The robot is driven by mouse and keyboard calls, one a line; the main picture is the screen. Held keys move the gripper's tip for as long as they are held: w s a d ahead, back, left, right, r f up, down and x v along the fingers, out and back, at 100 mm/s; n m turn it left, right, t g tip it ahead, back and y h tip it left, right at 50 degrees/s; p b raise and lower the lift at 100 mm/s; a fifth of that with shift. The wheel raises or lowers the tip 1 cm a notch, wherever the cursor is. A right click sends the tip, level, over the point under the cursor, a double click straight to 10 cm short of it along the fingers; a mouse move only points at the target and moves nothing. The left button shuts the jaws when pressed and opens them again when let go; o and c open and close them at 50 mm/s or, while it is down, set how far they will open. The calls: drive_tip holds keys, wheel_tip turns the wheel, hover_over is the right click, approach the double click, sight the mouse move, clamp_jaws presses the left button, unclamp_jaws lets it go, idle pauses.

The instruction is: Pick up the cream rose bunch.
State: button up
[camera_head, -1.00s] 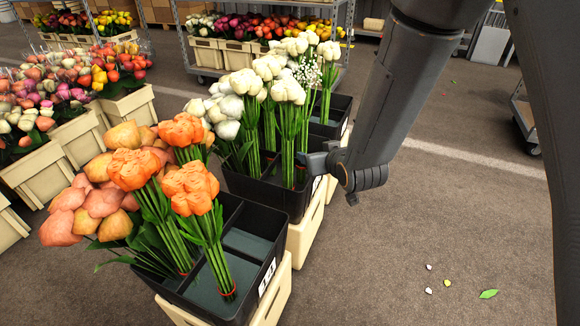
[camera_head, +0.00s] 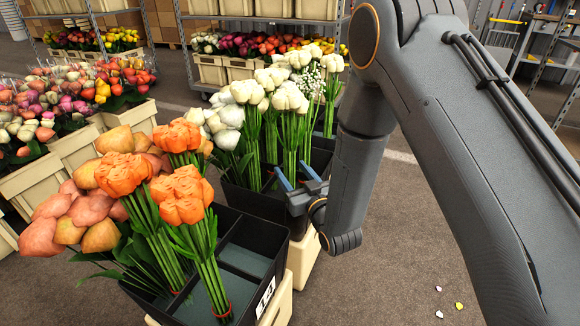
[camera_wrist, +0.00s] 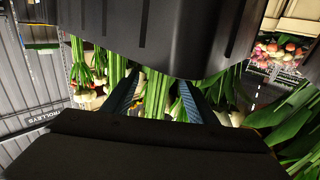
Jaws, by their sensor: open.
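Several white to cream bunches with upright green stems stand in the farther black crate (camera_head: 245,203) in the head view. A cream bunch (camera_head: 289,97) stands at its right side, nearest my gripper; whether its blooms are roses is hard to tell. My gripper (camera_head: 296,176) is open at stem height, its blue fingers pointing at these stems. In the wrist view, green stems (camera_wrist: 157,95) show between the open fingers of my gripper (camera_wrist: 156,88). Whether they lie fully between the fingers or just beyond them is unclear.
Orange bunches (camera_head: 181,195) and peach blooms (camera_head: 85,205) stand in the nearer black crate (camera_head: 250,262), which has empty compartments. Cream-coloured bins of mixed flowers (camera_head: 45,185) are at left. A flower trolley (camera_head: 184,60) stands behind.

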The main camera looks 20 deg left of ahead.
sight(284, 160)
drive_tip(key=b+x, duration=0.2)
drive_tip(key=x, duration=0.4)
clamp_jaws()
idle(0.3)
wheel_tip(284, 160, up, 28)
drive_tip(key=p, duration=0.7)
drive_tip(key=shift+p, duration=0.3)
